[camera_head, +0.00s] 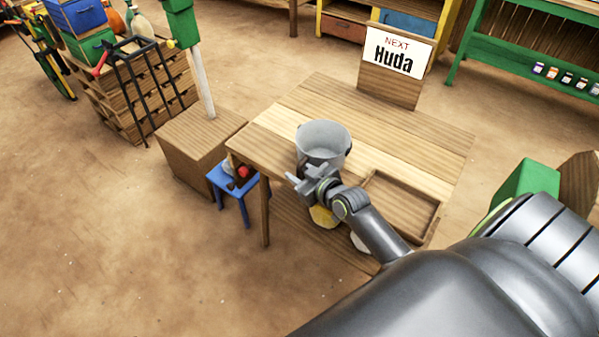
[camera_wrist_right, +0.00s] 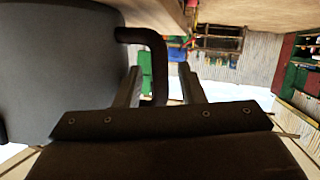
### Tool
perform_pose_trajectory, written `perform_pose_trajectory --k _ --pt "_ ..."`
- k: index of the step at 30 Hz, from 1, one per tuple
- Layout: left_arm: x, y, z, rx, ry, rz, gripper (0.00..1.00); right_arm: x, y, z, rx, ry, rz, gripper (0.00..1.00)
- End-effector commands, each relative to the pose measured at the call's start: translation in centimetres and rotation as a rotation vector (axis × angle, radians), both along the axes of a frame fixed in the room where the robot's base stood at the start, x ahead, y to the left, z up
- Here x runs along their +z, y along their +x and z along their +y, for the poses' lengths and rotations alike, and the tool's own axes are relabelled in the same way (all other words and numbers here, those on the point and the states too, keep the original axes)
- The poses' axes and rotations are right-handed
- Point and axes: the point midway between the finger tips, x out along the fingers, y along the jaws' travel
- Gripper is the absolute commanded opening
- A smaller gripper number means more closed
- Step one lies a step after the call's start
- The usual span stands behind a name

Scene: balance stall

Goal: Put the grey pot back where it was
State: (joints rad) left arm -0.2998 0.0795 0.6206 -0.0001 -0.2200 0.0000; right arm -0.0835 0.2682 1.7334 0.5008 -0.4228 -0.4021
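The grey pot (camera_head: 323,150) is upright at the left part of the wooden table (camera_head: 420,140), with its open top facing up. Whether its base touches the tabletop is hard to tell. My right gripper (camera_head: 304,182) is at the pot's near side. In the right wrist view the pot's grey wall (camera_wrist_right: 60,75) fills the left, and its dark handle (camera_wrist_right: 157,65) passes between the fingers of my right gripper (camera_wrist_right: 162,82). Gaps show beside the handle, so the fingers look open around it. My left gripper is out of view.
A shallow wooden tray (camera_head: 402,207) lies on the table's right side. A sign reading "NEXT Huda" (camera_head: 396,58) stands at the back. A blue stool (camera_head: 228,190) with small items and a wooden box (camera_head: 200,137) stand to the left. The table's middle is clear.

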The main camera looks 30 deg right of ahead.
Motion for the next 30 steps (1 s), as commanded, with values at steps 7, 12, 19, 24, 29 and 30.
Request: perform_pose_trajectory --k 7,12,19,24,29,30 --pt "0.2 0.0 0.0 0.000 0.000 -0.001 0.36 1.2 -3.6 -0.5 0.001 -0.002 0.002 0.36" --pt "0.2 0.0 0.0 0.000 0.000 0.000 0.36 2.4 -7.1 -0.9 0.002 -0.004 0.003 0.36" --pt "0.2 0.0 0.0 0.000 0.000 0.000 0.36 3.6 -10.3 -1.3 0.001 -0.002 0.001 0.36" --pt "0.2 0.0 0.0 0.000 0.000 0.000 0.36 4.0 -11.2 -1.4 0.002 0.000 0.000 0.36" --pt "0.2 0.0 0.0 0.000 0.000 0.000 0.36 4.0 -11.2 -1.4 0.002 0.000 -0.001 0.36" --pt "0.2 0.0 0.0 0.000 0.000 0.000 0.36 4.0 -11.2 -1.4 0.002 0.000 -0.001 0.36"
